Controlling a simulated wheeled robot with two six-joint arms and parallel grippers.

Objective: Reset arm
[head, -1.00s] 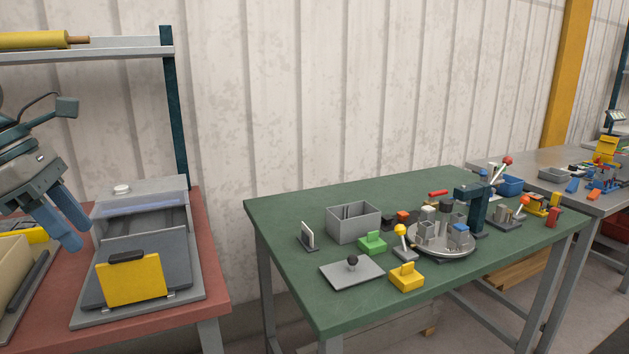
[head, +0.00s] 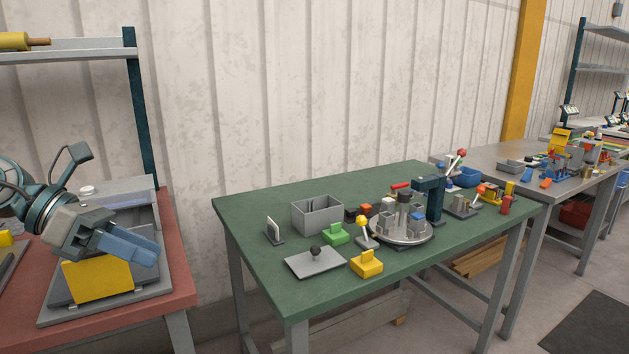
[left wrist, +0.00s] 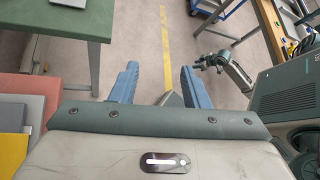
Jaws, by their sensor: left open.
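My left gripper (head: 133,252) is in the head view at the left, in front of and above the panel bender (head: 165,283) on the red bench. Its blue fingers point right and slightly down. In the left wrist view the two fingers (left wrist: 160,87) are spread apart with nothing between them, over the floor. The gripper covers part of the bender's dark bed and the top of its yellow plate (head: 98,282). My right gripper is not in the head view; an arm of mine shows at the right of the left wrist view, its gripper unclear.
A green table (head: 250,203) stands to the right with a grey bin (head: 317,216), a yellow block (head: 367,264) and a round fixture. Free floor lies between it and the red bench (head: 185,287). A shelf post (head: 143,110) rises behind the bender.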

